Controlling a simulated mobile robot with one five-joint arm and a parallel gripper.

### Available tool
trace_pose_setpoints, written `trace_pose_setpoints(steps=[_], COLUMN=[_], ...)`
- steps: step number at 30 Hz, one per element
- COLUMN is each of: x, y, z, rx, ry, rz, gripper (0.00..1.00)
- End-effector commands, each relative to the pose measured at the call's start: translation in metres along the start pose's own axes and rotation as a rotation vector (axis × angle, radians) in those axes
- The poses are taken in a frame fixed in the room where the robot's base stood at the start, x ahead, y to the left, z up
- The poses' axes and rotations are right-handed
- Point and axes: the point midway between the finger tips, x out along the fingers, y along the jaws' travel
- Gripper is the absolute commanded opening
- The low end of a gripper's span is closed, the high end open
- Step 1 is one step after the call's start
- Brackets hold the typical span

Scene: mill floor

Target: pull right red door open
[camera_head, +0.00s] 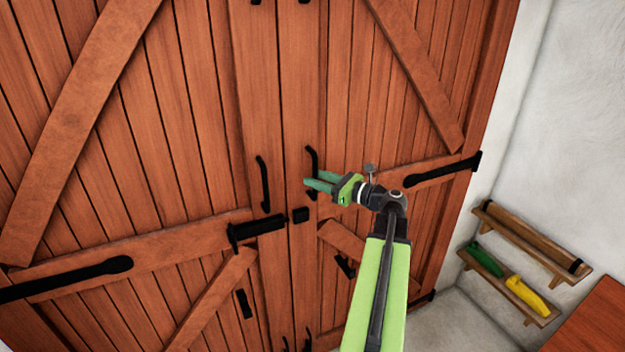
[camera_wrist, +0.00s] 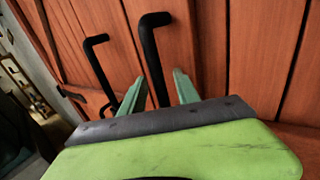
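The right red door (camera_head: 345,110) is a wooden plank door with black fittings and appears closed beside the left door (camera_head: 190,130). Its black handle (camera_head: 311,157) is upright near the meeting edge. My gripper (camera_head: 312,180), with green fingers, is at this handle. In the wrist view the right door's handle (camera_wrist: 150,50) runs down between the two fingertips (camera_wrist: 160,86), with space visible on both sides. The fingers look open, not clamped. The left door's handle (camera_head: 263,183) stands apart to the left.
A black bolt (camera_head: 257,228) sits on the left door, with a small gap to the black keeper (camera_head: 300,215) on the right door. At right, wall shelves hold a brown roll (camera_head: 530,238), a green tool (camera_head: 485,260) and a yellow tool (camera_head: 527,295). A reddish table (camera_head: 595,325) stands lower right.

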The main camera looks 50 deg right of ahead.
Motion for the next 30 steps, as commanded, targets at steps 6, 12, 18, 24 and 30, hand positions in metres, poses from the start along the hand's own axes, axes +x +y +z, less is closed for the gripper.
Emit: trace_pose_setpoints(steps=[6,12,18,24,30], x=[0.0114,0.0111,0.0108,0.0106,0.0103], y=[-0.0003,-0.0003,-0.0004,-0.0006,-0.001], z=[0.0,0.0,0.0,0.0,0.0001], rx=[0.0,0.0,0.0,0.0,0.0], ry=[0.0,0.0,0.0,0.0,0.0], rz=[-0.001,-0.001,-0.002,-0.002,-0.003], gripper=[0.38,0.36,0.1,0.0,0.0])
